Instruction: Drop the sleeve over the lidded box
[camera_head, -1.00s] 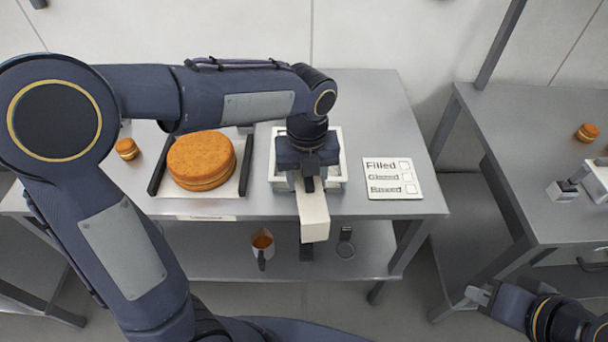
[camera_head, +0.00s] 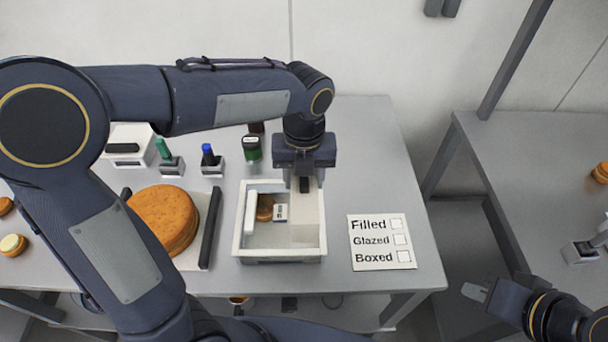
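My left gripper (camera_head: 304,187) points down over the right part of a white open tray (camera_head: 282,254). Whether the block touches the tray floor is not clear. In the tray a small labelled white piece (camera_head: 281,212), a brown round piece and a white bar (camera_head: 251,211) lie left of the block. I cannot make out which thing is the lidded box. My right gripper (camera_head: 478,292) is low at the right, away from the table; its opening is unclear.
A large orange-brown round cake (camera_head: 163,220) sits on a board left of the tray. A checklist card (camera_head: 381,242) lies to the right. Small stands with green (camera_head: 163,150) and blue (camera_head: 208,155) pieces are behind. A second table (camera_head: 535,150) stands at right.

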